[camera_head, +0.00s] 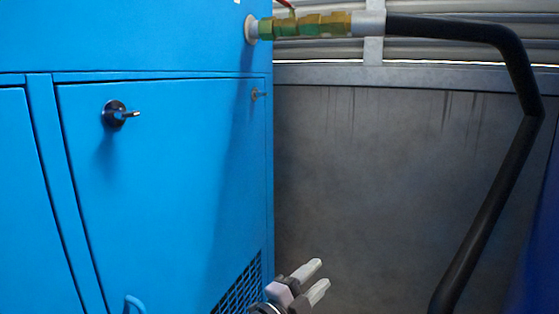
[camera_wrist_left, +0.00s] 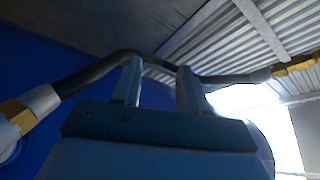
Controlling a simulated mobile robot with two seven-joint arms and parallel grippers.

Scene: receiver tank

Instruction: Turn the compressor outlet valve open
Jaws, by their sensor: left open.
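The compressor outlet valve (camera_head: 305,24) is a brass and greenish fitting at the top of the head view, coming out of the side of the blue compressor cabinet (camera_head: 170,190). Part of its red handle (camera_head: 285,4) shows at the top edge; the rest is cut off. My left gripper (camera_head: 320,276) is open and empty, low in the head view, well below the valve and apart from it. In the left wrist view its two fingers (camera_wrist_left: 158,78) point upward, with a brass fitting (camera_wrist_left: 296,66) at the right edge. My right gripper is not in view.
A black hose (camera_head: 500,190) runs right from the valve, then bends down in front of the grey wall panel (camera_head: 370,170). The cabinet door has a black latch (camera_head: 116,114). A dark blue surface (camera_head: 540,250) stands at the right edge. The space between cabinet and hose is free.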

